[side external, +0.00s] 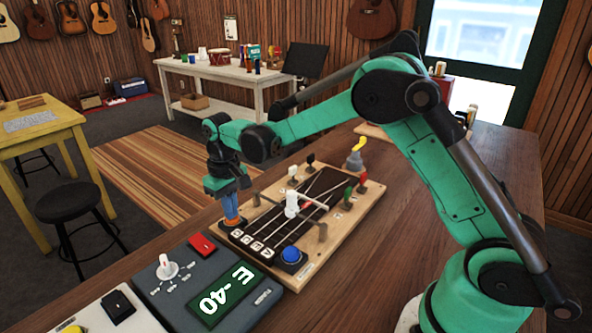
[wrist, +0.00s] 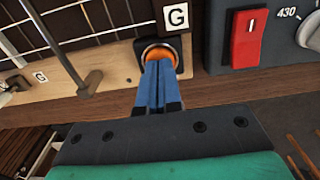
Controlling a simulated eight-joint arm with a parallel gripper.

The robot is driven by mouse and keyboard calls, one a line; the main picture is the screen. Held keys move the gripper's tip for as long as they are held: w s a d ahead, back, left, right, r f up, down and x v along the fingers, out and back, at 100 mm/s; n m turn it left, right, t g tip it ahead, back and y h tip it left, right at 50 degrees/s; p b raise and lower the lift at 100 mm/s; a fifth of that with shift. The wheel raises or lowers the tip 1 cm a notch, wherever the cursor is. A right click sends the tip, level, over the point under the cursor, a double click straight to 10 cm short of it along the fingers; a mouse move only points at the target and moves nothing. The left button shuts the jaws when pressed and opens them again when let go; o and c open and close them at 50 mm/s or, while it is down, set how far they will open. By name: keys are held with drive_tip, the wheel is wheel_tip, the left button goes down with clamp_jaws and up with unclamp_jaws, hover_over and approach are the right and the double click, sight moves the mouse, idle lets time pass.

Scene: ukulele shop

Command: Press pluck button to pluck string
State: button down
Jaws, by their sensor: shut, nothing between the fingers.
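A wooden board (side external: 310,270) with a dark fretboard and several strings lies on the table. In the side view my gripper (side external: 232,217) is at the board's left corner. A blue button (side external: 291,254) sits at the near corner.
A grey tuner box (side external: 180,305) with a white knob (side external: 167,267), red switch (side external: 202,245) and display (side external: 220,298) reading "E -40" stands close to the board. A metal bar (side external: 270,205) stands over the strings. Coloured pegs (side external: 349,192) and a yellow-topped item (side external: 356,155) are at the far end.

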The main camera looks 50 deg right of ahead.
idle(0.3)
drive_tip(key=shift+r, duration=3.7)
drive_tip(key=s+d+r+t, duration=0.1)
drive_tip(key=s+t, duration=0.6)
drive_tip(key=s, duration=0.8)
drive_tip(key=shift+s+r, duration=0.4)
drive_tip(key=shift+r, duration=0.15)
